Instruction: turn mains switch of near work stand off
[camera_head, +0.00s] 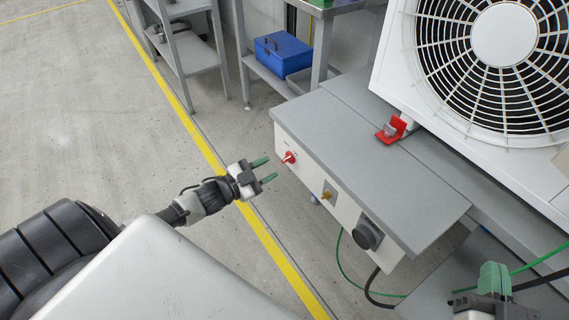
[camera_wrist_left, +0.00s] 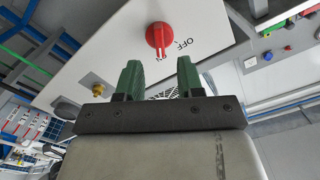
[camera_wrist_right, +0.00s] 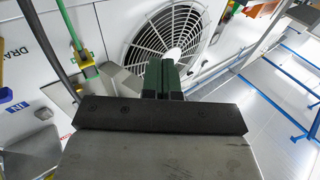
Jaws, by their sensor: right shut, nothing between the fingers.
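The red mains switch (camera_head: 288,157) is a rotary knob on the white front panel (camera_head: 318,190) of the near work stand. In the left wrist view the knob (camera_wrist_left: 159,37) has OFF printed to its right. My right gripper (camera_head: 494,278) is shut and empty at the lower right.
A brass fitting (camera_head: 327,196) and a black round socket (camera_head: 367,235) sit on the same panel. A large fan unit (camera_head: 408,62) and a red bracket (camera_head: 392,130) stand on the bench behind. Green and black cables hang below. The floor (camera_head: 110,110) at left is clear.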

